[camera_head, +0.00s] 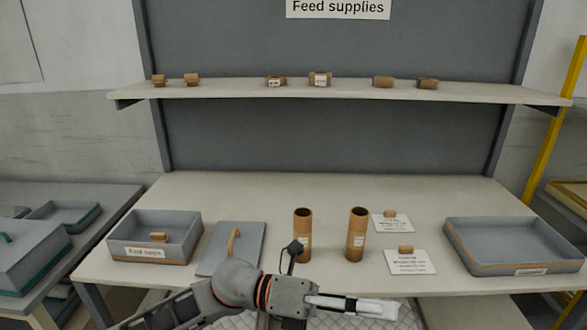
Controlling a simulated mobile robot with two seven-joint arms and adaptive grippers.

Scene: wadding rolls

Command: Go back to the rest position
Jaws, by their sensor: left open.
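My left gripper (355,306) reaches in from the bottom left and points to the right, low in front of the table's front edge. It is open and holds nothing that I can see. My right gripper does not show. Two brown cardboard tubes (303,234) (357,233) stand upright on the table (320,190), behind and above my left gripper in the picture and apart from it. A grey bin (190,228) labelled for feed at the left of the table holds a small brown roll (158,237).
A grey lid (245,262) with a brown handle lies beside the bin. Two white cards (393,226) (410,266) each have a small brown piece on them. A shallow grey tray (515,268) stands at right. Several small brown pieces sit on the shelf (230,91). The table's back is clear.

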